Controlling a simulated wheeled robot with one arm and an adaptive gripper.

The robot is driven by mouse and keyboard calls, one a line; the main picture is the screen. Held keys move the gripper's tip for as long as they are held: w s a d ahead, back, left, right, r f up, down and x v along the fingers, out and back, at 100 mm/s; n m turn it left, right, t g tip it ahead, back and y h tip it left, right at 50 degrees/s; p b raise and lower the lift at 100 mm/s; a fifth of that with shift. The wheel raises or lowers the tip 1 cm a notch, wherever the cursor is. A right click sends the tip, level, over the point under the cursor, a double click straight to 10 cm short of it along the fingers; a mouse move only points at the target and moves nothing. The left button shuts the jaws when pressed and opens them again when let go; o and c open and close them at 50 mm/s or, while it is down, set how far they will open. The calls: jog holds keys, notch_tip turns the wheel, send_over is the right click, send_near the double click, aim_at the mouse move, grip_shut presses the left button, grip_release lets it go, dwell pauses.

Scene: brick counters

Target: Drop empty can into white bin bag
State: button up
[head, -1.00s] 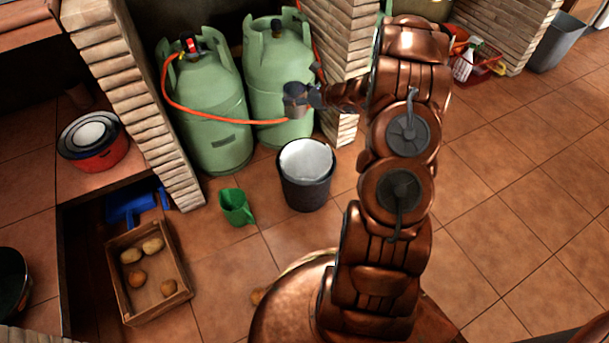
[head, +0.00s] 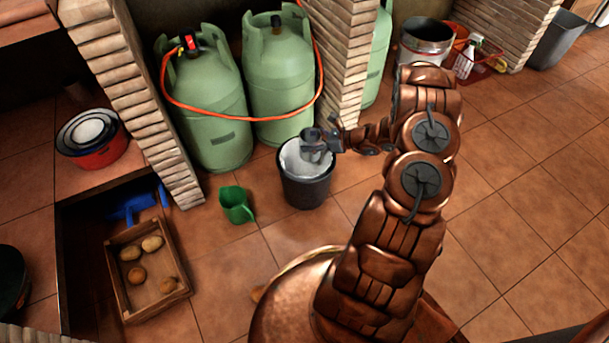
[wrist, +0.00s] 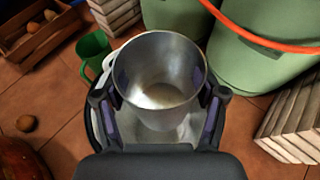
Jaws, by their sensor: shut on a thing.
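The empty can (wrist: 160,85) is a plain silver metal cylinder, open at the top, held roughly upright. My gripper (head: 318,147) is shut on it, with a finger on each side in the wrist view. The white bin bag (head: 299,160) lines a dark round bin (head: 306,191) on the floor. In the head view the can and gripper are over the bin's opening, covering part of its right side. In the wrist view the bag (wrist: 160,135) shows below the can. How high the can is above the rim is hard to tell.
Two green gas cylinders (head: 205,110) with an orange hose stand behind the bin. A green jug (head: 236,205) is on the floor to its left. A potato crate (head: 150,296) lies further left. A brick pillar (head: 344,60) rises behind. Tiled floor is clear at right.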

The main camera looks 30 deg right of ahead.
jog(key=shift+f+b, duration=0.6)
jog(key=shift+f, duration=0.85)
jog(key=o, duration=1.2)
jog(key=v, duration=1.2)
